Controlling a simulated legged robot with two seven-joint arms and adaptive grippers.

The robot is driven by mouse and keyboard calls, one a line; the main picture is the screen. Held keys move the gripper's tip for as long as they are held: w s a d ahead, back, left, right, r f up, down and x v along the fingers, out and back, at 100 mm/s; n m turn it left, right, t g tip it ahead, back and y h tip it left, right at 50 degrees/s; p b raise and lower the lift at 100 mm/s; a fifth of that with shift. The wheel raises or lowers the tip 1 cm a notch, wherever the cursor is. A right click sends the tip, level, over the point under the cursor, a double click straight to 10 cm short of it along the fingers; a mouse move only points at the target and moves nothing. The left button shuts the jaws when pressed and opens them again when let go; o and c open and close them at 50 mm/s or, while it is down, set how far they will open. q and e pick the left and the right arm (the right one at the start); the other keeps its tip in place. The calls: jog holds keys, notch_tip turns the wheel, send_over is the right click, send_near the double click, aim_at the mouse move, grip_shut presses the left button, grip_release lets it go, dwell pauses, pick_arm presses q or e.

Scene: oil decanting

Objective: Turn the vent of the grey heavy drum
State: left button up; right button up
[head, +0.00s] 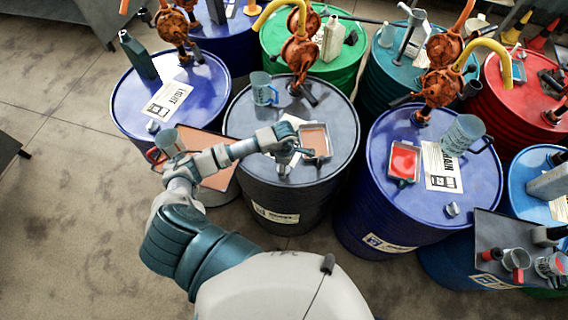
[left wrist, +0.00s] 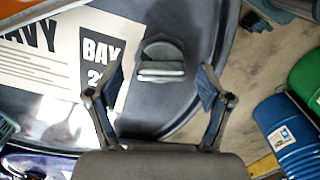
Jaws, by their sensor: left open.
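The grey heavy drum (head: 325,187) stands upright in the middle of the head view. Its dark lid (left wrist: 205,22) fills much of the left wrist view. The vent (left wrist: 162,62), a round grey cap with a raised pale bar across it, sits on the lid near the rim. My left gripper (head: 290,150) is over the lid; in the left wrist view its two fingers (left wrist: 161,80) are spread apart, one to each side of the vent, with nothing between them in grip. In the head view the gripper largely covers the vent. My right gripper is not in view.
On the grey lid are a label (left wrist: 60,45), a tray of brown liquid (head: 315,140), a blue-grey jug (head: 263,88) and an orange pump (head: 299,55). Blue drums (head: 200,97) (head: 462,180) stand on either side. Open floor (head: 70,200) is at the left.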

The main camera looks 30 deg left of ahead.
pick_arm(q)
jog(key=c, duration=1.2)
jog(key=shift+o, duration=0.2)
jog(key=shift+n, duration=0.4)
jog(key=n+b, duration=0.1)
jog(key=n, duration=0.2)
jog(key=shift+n, duration=0.4)
jog(key=n+b, duration=0.1)
jog(key=n, duration=0.3)
jog(key=shift+r, duration=0.1)
jog(key=n, duration=0.5)
jog(key=shift+b, duration=0.3)
jog(key=shift+w+a+n, duration=0.1)
jog(key=shift+n, duration=2.1)
jog(key=shift+r, duration=0.1)
